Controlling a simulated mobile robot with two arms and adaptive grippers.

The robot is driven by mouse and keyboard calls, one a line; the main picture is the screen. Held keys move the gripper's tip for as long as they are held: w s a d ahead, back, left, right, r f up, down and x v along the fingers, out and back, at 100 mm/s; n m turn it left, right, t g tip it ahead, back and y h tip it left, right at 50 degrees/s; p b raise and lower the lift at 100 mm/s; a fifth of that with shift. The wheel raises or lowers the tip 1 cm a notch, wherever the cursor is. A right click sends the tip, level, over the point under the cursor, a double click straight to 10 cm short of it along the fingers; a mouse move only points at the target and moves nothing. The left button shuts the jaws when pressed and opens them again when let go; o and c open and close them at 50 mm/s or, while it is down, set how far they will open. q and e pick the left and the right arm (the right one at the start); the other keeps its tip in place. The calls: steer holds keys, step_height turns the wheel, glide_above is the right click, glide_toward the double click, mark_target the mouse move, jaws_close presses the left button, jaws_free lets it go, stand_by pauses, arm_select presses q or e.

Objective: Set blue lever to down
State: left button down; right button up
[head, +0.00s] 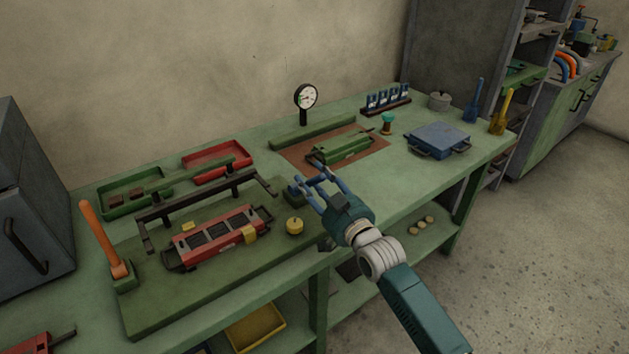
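The blue lever (475,98) stands at the far right end of the green workbench. It points up and tilts a little to the right, on a blue base. My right gripper (309,178) is over the middle of the bench's front edge, well to the left of the blue lever. Its blue fingers are spread apart and I see nothing held between them. My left gripper is not in view.
A yellow lever (503,110) stands just right of the blue one. An orange lever (103,240) and a red machine (218,237) are on the left. A dial gauge (306,97) stands at the back.

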jaws_close()
